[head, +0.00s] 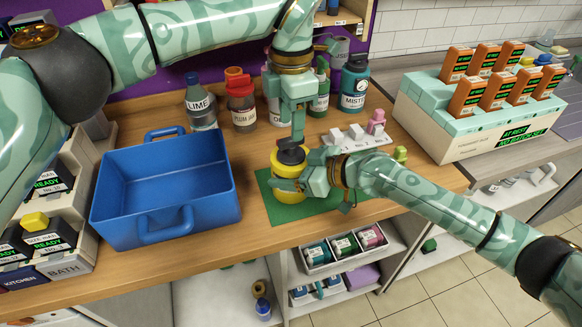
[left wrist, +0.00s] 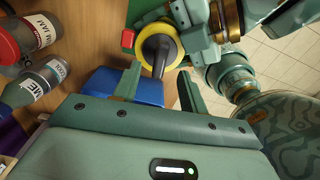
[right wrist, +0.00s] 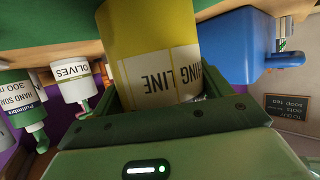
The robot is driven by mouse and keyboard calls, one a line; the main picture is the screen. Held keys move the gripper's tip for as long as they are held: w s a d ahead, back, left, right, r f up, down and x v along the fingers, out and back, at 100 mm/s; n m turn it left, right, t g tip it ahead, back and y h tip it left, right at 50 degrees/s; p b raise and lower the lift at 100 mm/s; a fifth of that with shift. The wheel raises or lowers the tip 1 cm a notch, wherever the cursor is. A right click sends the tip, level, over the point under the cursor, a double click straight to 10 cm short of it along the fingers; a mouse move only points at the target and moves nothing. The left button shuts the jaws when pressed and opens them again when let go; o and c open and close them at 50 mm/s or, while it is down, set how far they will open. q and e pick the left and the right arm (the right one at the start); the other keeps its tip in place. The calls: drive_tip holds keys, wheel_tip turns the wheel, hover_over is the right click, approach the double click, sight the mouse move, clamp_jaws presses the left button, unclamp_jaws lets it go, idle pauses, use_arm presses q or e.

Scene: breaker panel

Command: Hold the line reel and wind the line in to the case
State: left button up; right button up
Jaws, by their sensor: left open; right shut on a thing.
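The line reel (head: 287,170) is a yellow cylinder with a black top, upright over a green mat (head: 307,208). My right gripper (head: 300,183) is shut on its side. In the right wrist view the reel (right wrist: 150,40) fills the space between the fingers, and its white label ends in "ING LINE". My left gripper (head: 296,128) is open just above the reel's top, pointing down. In the left wrist view a black crank-like part (left wrist: 158,52) inside the yellow rim reaches toward the gap between the open fingers (left wrist: 160,85). I cannot tell whether they touch it. The line itself is not clearly visible.
A blue handled bin (head: 165,190) stands left of the reel. Behind are bottles, including a lime one (head: 200,105) and a jam one (head: 241,105). A white block with switches (head: 355,138) and a battery rack (head: 465,125) lie to the right. The counter's front edge is close.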

drive_tip(key=o, duration=1.1)
